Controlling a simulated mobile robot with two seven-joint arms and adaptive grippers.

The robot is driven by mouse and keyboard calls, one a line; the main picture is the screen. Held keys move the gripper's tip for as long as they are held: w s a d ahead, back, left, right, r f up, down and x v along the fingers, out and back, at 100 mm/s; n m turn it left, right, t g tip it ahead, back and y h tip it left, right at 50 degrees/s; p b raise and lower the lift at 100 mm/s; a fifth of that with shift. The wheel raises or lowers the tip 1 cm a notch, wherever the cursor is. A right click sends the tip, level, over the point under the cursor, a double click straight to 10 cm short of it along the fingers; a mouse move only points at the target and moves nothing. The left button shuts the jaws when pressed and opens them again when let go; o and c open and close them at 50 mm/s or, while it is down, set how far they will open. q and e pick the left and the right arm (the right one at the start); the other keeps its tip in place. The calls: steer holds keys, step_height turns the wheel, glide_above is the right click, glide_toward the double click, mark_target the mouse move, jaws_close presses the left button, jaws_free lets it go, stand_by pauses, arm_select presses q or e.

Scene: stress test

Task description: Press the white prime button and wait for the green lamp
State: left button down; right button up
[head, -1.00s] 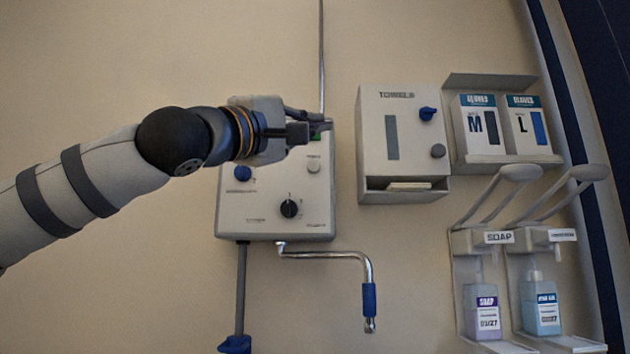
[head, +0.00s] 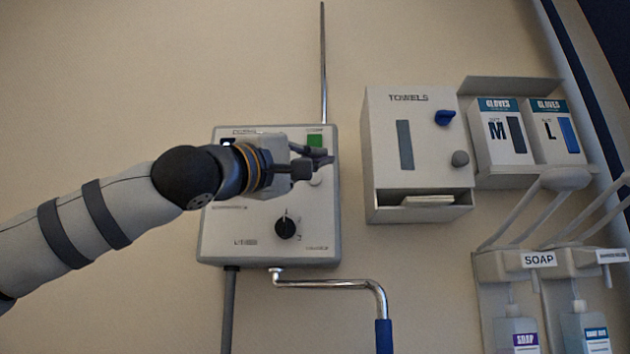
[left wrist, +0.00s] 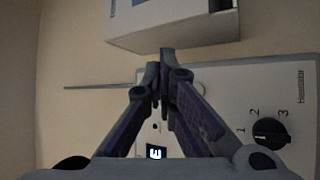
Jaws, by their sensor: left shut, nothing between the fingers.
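The control box (head: 225,245) is a pale panel on the wall. Its white button (head: 316,180) shows just below my left gripper's fingertips and is partly covered by them. A green lamp (head: 315,141) sits above it at the box's upper right. My left gripper (head: 312,165) is shut and empty in front of the button; I cannot tell whether it touches it. In the left wrist view the shut fingertips (left wrist: 165,75) lie over the panel (left wrist: 225,110), and a pale round rim shows just beside them. My right gripper is not in view.
A black dial (head: 286,228) is low on the box, with a crank handle (head: 335,284) below. A towel dispenser (head: 425,165), glove boxes (head: 503,140) and soap dispenser (head: 508,265) are to the right. A thin rod (head: 323,60) rises above. The wall at upper left is bare.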

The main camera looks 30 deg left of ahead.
mark_target(315, 175)
arm_select(q)
steer(key=shift+w+a+p, duration=0.2)
steer(key=shift+w+a, duration=0.3)
steer(key=shift+w, duration=0.55)
steer(key=shift+w+a+p, duration=0.15)
steer(key=shift+w+a, duration=0.4)
steer(key=shift+w, duration=0.55)
steer(key=shift+w+a+p, duration=0.2)
steer(key=shift+w+a, duration=0.3)
steer(key=shift+w, duration=0.55)
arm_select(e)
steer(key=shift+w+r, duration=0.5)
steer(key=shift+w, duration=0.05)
arm_select(q)
steer(key=shift+w+a+r, duration=0.15)
steer(key=shift+w+p, duration=0.15)
steer(key=shift+p, duration=0.15)
steer(key=shift+f, duration=0.2)
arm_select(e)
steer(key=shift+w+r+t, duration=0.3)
